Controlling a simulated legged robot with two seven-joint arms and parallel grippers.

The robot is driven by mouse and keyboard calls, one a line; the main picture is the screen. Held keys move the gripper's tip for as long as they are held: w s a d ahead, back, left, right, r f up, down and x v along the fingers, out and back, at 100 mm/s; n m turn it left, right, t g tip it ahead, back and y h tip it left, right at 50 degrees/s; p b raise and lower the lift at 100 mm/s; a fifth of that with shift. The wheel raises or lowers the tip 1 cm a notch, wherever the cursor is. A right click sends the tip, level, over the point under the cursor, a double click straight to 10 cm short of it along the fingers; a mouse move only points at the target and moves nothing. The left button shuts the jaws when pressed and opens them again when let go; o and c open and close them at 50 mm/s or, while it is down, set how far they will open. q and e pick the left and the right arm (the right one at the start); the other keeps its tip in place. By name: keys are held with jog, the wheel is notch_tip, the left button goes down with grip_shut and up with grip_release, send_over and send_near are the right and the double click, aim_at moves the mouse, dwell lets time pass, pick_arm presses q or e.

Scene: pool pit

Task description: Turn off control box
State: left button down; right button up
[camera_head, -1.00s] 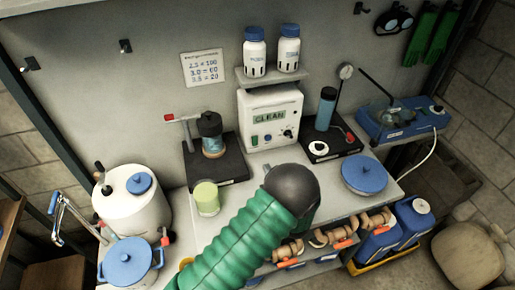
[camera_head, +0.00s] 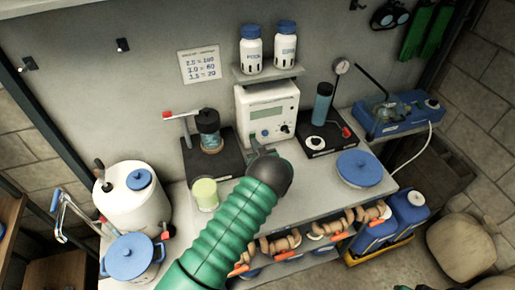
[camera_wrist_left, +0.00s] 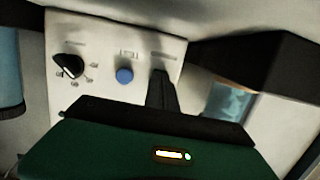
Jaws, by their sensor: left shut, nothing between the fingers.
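The white control box (camera_head: 268,100) stands at the back of the bench, against the wall. Its screen (camera_head: 267,113) looks grey, with no readable word. A blue button (camera_head: 265,134) and a black knob (camera_head: 285,129) are on its front; the wrist view shows the blue button (camera_wrist_left: 125,76) and the knob (camera_wrist_left: 68,66) too. My left gripper (camera_head: 254,141) is shut and empty at the lower left of the front panel. In the wrist view its dark fingertips (camera_wrist_left: 161,88) cover the spot beside the blue button. Whether they touch the panel is unclear. My right gripper is not in view.
A pale green jar (camera_head: 205,194) and a blue-lidded dish (camera_head: 359,168) flank my arm. Two white bottles (camera_head: 251,49) sit on the shelf above.

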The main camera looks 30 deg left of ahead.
pick_arm(q)
jog(key=b+v, duration=0.1)
jog(key=v, duration=0.7)
jog(key=b+v, duration=0.1)
jog(key=v, duration=0.7)
jog(key=shift+s+d+f, duration=0.15)
jog(key=shift+s+d, duration=0.1)
jog(key=shift+d, duration=0.05)
